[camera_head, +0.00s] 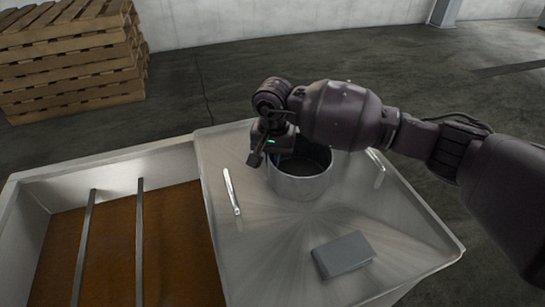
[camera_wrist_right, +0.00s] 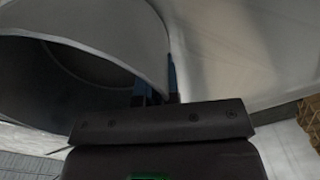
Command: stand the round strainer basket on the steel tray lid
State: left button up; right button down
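The round strainer basket (camera_head: 300,184) is a grey metal cylinder, open at the top, at the back middle of the steel tray lid (camera_head: 290,235). It looks upright; whether its base touches the lid or hangs just above it I cannot tell. My right gripper (camera_head: 280,152) is at the basket's back-left rim, pointing down. In the right wrist view, its blue fingertips (camera_wrist_right: 158,86) sit on either side of the basket's thin wall (camera_wrist_right: 130,28), closed on it. My left gripper is not in view.
A grey block (camera_head: 343,254) lies on the lid in front of the basket. Thin bar handles stand left (camera_head: 232,191) and right (camera_head: 376,167) of the basket. An open tank (camera_head: 120,240) with brown contents and two bars adjoins on the left. Stacked pallets (camera_head: 70,55) stand behind.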

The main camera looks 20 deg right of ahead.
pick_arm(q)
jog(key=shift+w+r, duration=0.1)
pick_arm(e)
jog(key=shift+r, duration=0.15)
jog(key=c, duration=1.4)
grip_release()
jog(key=shift+f, duration=0.2)
jog(key=shift+o, duration=0.2)
jog(key=shift+r, duration=0.3)
notch_tip(320, 180, up, 10)
jog(key=shift+r+p, duration=0.1)
jog(key=shift+p, duration=1.05)
jog(key=shift+r, duration=0.8)
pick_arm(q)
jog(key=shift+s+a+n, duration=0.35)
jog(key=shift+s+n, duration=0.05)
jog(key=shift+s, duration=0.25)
